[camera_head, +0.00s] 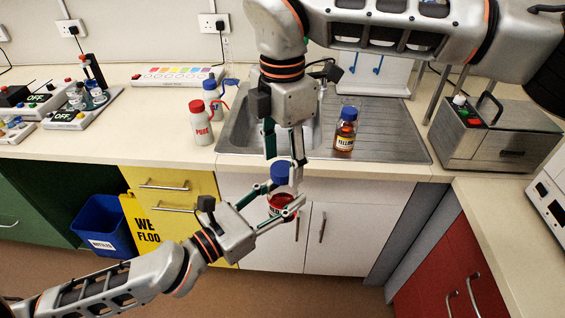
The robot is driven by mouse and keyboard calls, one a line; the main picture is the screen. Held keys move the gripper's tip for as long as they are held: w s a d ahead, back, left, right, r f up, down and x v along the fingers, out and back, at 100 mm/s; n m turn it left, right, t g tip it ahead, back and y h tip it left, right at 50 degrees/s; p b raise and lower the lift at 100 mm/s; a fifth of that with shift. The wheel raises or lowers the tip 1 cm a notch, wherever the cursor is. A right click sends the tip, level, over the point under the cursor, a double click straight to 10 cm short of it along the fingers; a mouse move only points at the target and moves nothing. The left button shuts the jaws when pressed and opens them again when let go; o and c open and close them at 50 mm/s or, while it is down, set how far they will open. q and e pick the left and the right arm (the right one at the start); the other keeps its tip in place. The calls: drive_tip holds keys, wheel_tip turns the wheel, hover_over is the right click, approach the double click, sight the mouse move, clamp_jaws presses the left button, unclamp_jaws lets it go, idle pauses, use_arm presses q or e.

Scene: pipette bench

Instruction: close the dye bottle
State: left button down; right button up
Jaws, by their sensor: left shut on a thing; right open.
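A dye bottle (279,203) with a red label is held in the air in front of the white cupboards. My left gripper (284,196) is shut on its body, and the fingers hide part of the label. A blue cap (281,173) sits at the bottle's top; I cannot tell whether it is screwed down or only resting there. My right gripper (285,160) points down from above, open, with its fingertips close to the cap on either side. I cannot tell whether they touch it.
A second bottle with a yellow label (344,131) and blue cap stands on the sink's drainer (390,135). White wash bottles (200,122) stand left of the sink. A metal bath-like device (497,137) is at right, and a blue bin (104,226) below.

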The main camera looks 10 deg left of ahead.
wheel_tip(320, 180, up, 10)
drive_tip(key=shift+r, duration=0.25)
idle(0.6)
